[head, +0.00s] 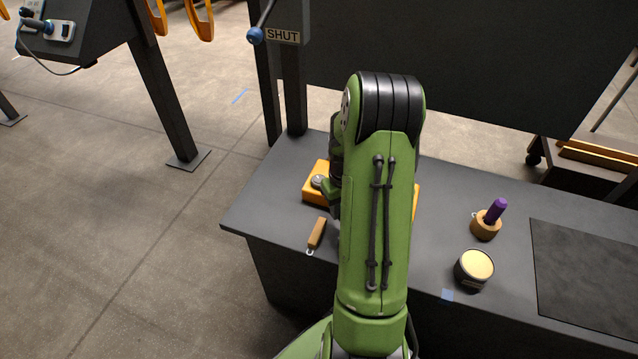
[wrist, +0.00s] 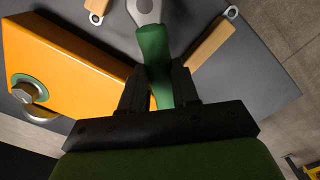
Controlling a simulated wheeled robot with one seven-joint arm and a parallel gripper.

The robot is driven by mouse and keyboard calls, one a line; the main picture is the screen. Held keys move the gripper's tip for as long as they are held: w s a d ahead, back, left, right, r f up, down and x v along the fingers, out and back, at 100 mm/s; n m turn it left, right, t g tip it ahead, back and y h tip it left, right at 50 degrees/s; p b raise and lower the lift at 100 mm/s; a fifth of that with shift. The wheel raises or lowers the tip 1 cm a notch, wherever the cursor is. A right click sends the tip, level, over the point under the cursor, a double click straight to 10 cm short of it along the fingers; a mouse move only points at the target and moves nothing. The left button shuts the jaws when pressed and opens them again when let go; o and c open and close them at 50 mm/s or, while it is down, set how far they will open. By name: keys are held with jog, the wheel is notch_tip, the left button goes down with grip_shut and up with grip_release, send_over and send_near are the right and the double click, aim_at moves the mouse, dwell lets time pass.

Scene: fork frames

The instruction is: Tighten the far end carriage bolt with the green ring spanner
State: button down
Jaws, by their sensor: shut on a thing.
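The green spanner (wrist: 154,52) is held by its green handle between the fingers of my gripper (wrist: 157,82) in the wrist view. Its grey metal head (wrist: 144,10) points away and is cut off by the top edge, so its ring end is only partly seen. An orange block (wrist: 70,65) lies left of the gripper, with a grey bolt head (wrist: 27,92) in a green-rimmed seat near one end. In the head view the orange block (head: 314,190) is partly covered by my arm, and one grey bolt (head: 319,181) shows at its left end. The spanner is hidden there.
A wooden-handled piece with a metal eye (head: 317,233) lies on the grey bench (head: 262,205), near its front edge. A purple-handled tool (head: 496,208) in a wooden holder (head: 485,228) and a round tin (head: 473,270) stand to the right. A lever marked SHUT (head: 283,36) rises behind.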

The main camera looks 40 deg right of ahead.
jog(key=shift+w+a+m, duration=0.4)
jog(key=shift+a+m, duration=0.35)
jog(key=shift+a, duration=0.05)
jog(key=shift+w+a+m, duration=0.4)
jog(key=shift+a+m, duration=0.35)
dwell(0.9)
jog(key=shift+w+a+m, duration=1.25)
jog(key=shift+a+m, duration=0.25)
jog(key=shift+m, duration=0.1)
dwell(0.7)
jog(key=shift+s+d+n, duration=0.7)
jog(key=shift+n, duration=0.1)
dwell(0.7)
jog(key=c, duration=1.5)
grip_release()
grip_shut()
jog(key=shift+o, duration=0.6)
grip_release()
grip_shut()
